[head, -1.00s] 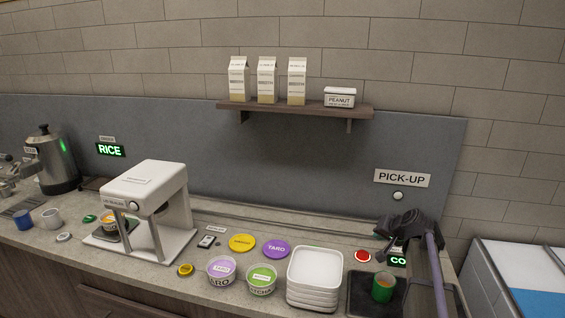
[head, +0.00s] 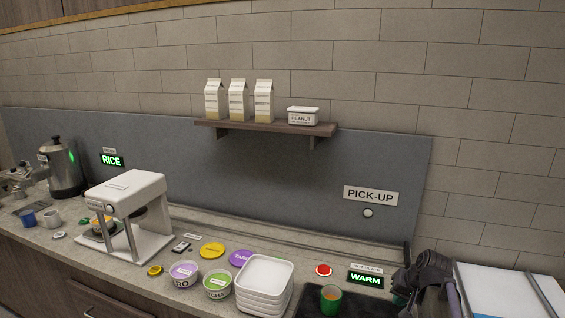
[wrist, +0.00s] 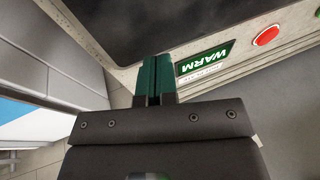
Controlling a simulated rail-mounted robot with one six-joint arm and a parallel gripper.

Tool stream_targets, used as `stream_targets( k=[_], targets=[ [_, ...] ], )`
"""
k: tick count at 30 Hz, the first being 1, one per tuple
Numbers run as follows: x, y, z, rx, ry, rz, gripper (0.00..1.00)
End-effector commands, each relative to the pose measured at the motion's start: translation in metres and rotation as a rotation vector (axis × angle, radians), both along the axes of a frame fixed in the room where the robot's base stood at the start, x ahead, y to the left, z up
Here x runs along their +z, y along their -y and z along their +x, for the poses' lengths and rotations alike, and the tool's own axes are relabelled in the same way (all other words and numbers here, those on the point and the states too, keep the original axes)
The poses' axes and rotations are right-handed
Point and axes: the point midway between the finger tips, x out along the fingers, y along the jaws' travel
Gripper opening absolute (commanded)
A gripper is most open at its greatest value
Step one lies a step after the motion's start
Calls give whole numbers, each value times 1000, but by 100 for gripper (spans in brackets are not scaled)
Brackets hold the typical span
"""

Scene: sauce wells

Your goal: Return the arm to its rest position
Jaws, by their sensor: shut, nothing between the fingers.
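My gripper shows in the wrist view, its two green fingers (wrist: 158,70) pressed together with nothing between them. In the head view my dark arm is at the lower right, right of the lit WARM sign (head: 366,280). The same sign (wrist: 203,62) shows just right of the fingers in the wrist view. The fingertips are hard to make out in the head view. A green cup (head: 331,298) with orange contents stands on the dark mat (head: 306,303), left of the arm and apart from it.
A red button (head: 324,270) lies left of the sign. Stacked white trays (head: 264,288), lidded tubs and a white machine (head: 128,205) stand further left. A shelf (head: 270,128) with cartons is above. A white-topped unit (head: 510,290) is right of my arm.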

Motion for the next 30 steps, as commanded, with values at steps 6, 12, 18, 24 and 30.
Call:
stream_targets(
  k=[6, 12, 18, 24, 30],
  targets=[
    [-5, -73, -94, 154, -233, -137, 0],
    [0, -143, -152, 330, -316, -260, 0],
    [-1, -154, -147, 357, -310, -262, 0],
    [-1, -154, -147, 356, -310, -259, 0],
    [-1, -154, -147, 356, -310, -259, 0]
  ],
)
